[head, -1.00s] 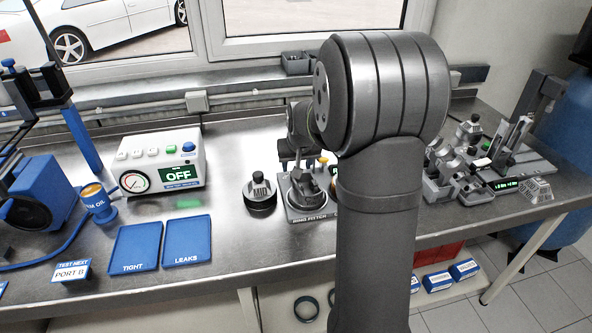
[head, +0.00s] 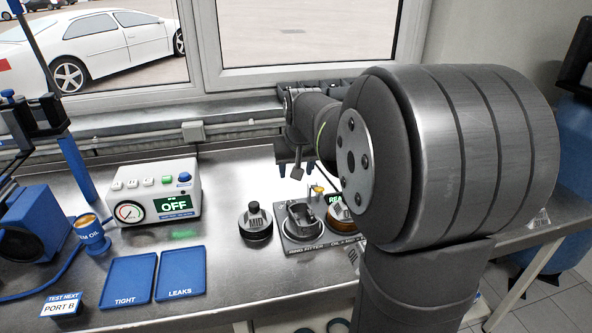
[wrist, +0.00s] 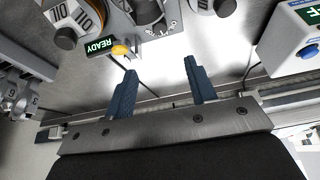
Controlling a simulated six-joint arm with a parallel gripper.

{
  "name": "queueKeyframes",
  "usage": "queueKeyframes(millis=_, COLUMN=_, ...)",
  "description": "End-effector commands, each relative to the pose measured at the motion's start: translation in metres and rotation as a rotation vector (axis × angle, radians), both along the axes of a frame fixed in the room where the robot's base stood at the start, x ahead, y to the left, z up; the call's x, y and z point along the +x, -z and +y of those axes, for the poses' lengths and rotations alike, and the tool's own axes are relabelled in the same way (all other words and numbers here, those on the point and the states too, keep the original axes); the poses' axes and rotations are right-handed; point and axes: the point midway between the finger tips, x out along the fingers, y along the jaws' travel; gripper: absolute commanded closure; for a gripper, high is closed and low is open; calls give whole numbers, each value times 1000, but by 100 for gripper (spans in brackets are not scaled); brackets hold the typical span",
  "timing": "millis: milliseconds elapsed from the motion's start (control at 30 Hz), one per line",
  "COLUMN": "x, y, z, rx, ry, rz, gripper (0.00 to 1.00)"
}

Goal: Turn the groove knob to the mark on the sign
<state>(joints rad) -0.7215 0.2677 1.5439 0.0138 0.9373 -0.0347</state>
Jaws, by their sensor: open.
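A grey ring fitter (head: 303,228) stands on the bench. In the wrist view a dark round knob (wrist: 148,12) with white marks beside it sits on the fitter, cut by the top edge; I take it for the groove knob. Its setting is too small to read. I cannot tell which sign carries the mark. My gripper (head: 297,172) points down behind the fitter, above the bench. In the wrist view its two blue fingers (wrist: 159,67) are apart with nothing between them.
A black-knobbed MID holder (head: 255,222) stands left of the fitter. The white tester (head: 155,193) reads OFF. Blue TIGHT (head: 128,280) and LEAKS (head: 180,274) trays lie in front. My arm covers the right side of the bench. A window wall (head: 300,75) bounds the back.

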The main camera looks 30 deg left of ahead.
Motion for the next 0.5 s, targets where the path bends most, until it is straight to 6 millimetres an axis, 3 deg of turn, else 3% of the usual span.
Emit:
queueKeyframes(millis=167, x=5, y=0, z=5, rx=-11, ry=18, rz=25, gripper=49)
queueKeyframes(millis=500, x=45, y=-10, z=37, rx=-141, ry=210, rz=255, gripper=49)
